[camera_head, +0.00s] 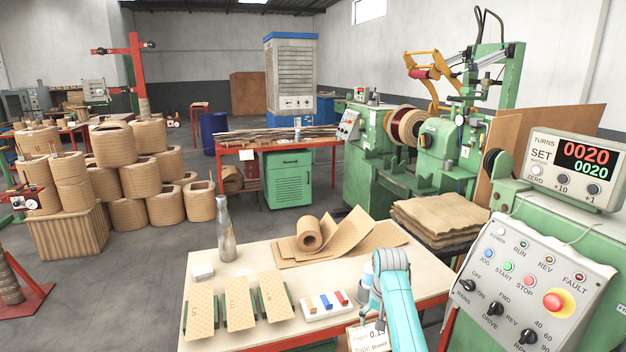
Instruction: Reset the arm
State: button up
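Part of my arm (398,300), light blue with a grey joint cap, rises from the bottom edge in the head view. It stands in front of the right part of the near worktable (350,262). My gripper does not show in this view, so I cannot see its fingers or whether it holds anything.
A control panel (535,283) stands close on the right, below a counter display (578,168). Grey floor (130,280) lies open at left.

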jog(key=s+f+t, duration=0.2)
jog(key=s+f, duration=0.5)
jog(key=f, duration=0.4)
jog(key=s+f+t, duration=0.1)
jog(key=s+f, duration=0.6)
jog(key=f, duration=0.3)
jog(key=s+f+n+t, duration=0.1)
jog(key=s+f+t, duration=0.15)
jog(key=s, duration=0.65)
jog(key=s+f+t, duration=0.1)
jog(key=s+f, duration=0.2)
jog(key=s, duration=0.6)
jog(key=s+r+t, duration=0.1)
jog(key=s+r, duration=0.2)
jog(key=s, duration=0.4)
jog(key=s+r+n+t, duration=0.1)
jog(key=s+r, duration=0.2)
jog(key=s, duration=0.4)
jog(key=s+r+t, duration=0.2)
jog(key=s+r, duration=0.2)
jog(key=s, duration=0.3)
jog(key=s+r+t, duration=0.1)
jog(key=s+r, duration=0.5)
jog(key=r, duration=0.4)
jog(key=s+r+t, duration=0.2)
jog(key=s+r, duration=0.3)
jog(key=r, duration=0.4)
jog(key=shift+s+r+n, duration=0.35)
jog(key=shift+s+n, duration=0.05)
